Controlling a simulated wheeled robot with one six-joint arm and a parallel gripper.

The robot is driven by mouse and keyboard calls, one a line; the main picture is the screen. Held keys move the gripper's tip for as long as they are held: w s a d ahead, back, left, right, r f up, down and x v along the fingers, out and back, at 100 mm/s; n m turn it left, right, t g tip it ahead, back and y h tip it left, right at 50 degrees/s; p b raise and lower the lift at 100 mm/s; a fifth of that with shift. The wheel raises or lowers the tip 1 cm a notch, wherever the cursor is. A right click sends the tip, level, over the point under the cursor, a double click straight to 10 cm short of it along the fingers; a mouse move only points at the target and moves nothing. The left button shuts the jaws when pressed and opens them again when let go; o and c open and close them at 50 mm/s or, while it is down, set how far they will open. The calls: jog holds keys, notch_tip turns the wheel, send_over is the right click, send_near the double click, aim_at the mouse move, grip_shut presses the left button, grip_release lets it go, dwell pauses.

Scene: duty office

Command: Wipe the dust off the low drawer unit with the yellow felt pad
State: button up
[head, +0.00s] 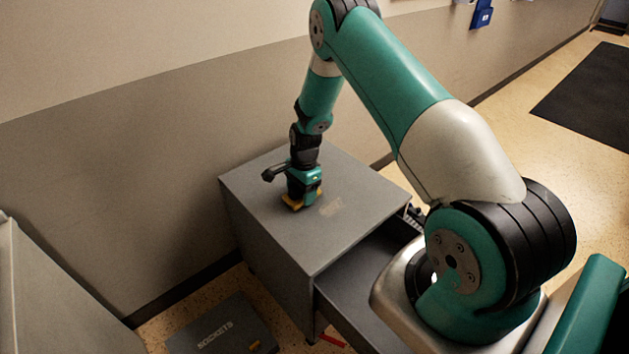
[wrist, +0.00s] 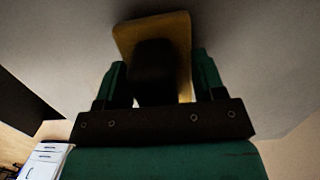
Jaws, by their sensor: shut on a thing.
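The low drawer unit (head: 270,225) is grey and stands against the wall in the head view, with a drawer (head: 350,290) pulled open at its front. A small brownish dust patch (head: 331,208) lies on its top. My gripper (head: 304,196) is shut on the yellow felt pad (head: 292,204), low over the top, just left of the dust patch. In the wrist view the yellow pad (wrist: 184,30) shows beyond my gripper (wrist: 155,85), with a dark grip block between the fingers. The pad looks to be at the top surface; I cannot tell whether it touches.
A dark case marked SOCKETS (head: 222,328) lies on the floor left of the unit. A grey cabinet (head: 50,290) stands at the lower left. The wall (head: 130,150) is close behind. A black mat (head: 590,95) lies on open floor at the right.

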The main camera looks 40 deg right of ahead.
jog(key=shift+d+r+p, duration=0.15)
jog(key=shift+r+p, duration=2.15)
jog(key=shift+r, duration=1.55)
